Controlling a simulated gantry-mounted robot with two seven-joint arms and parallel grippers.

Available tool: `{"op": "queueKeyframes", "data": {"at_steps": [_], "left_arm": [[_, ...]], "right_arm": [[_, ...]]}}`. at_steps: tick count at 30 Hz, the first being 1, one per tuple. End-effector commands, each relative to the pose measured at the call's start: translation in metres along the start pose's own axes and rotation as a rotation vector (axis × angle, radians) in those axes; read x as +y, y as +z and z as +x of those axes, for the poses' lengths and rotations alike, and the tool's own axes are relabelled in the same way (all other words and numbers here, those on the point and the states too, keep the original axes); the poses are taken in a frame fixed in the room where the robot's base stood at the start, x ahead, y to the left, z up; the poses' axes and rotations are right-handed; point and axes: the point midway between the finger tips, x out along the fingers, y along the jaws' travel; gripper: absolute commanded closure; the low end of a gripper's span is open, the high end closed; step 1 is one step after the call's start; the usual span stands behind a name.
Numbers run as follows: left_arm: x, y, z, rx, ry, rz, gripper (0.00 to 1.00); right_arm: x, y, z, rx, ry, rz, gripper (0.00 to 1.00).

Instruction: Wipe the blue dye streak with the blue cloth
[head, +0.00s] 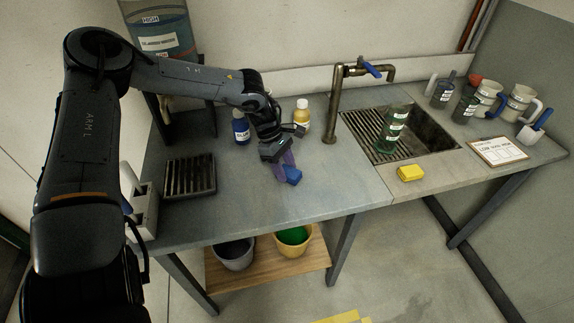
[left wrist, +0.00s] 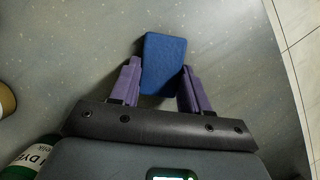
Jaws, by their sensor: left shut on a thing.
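The blue cloth (head: 292,176) looks like a small folded block near the front of the grey counter, and it also shows in the left wrist view (left wrist: 163,62). My left gripper (head: 286,166) has its purple fingers shut on the cloth, one on each side of its near end. The cloth's far end sticks out past the fingertips. I cannot tell whether the cloth touches the counter. I cannot make out the blue dye streak in either view; it may be hidden by the gripper or cloth. My right gripper is in neither view.
A blue bottle (head: 240,128) and a yellow bottle (head: 301,118) stand behind the gripper. A black grate (head: 190,174) lies to the left. A tap (head: 337,100), a sink with a green bottle (head: 391,131) and a yellow sponge (head: 410,173) are to the right.

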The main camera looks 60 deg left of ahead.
Motion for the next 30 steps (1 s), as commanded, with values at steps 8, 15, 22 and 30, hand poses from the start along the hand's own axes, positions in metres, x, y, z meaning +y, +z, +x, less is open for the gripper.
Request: {"op": "queueKeyframes", "data": {"at_steps": [8,15,22,30], "left_arm": [[0.000,0.014,-0.037,-0.001,0.002,-0.002,0.83],[0.000,0.022,-0.058,0.000,0.003,-0.003,0.83],[-0.001,0.028,-0.074,-0.001,0.004,-0.003,0.83],[-0.001,0.028,-0.076,-0.001,0.004,-0.004,0.83]], "right_arm": [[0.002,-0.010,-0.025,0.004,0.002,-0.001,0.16],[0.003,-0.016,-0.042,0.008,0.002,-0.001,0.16],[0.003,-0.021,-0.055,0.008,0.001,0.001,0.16],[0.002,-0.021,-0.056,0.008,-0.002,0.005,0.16]]}}
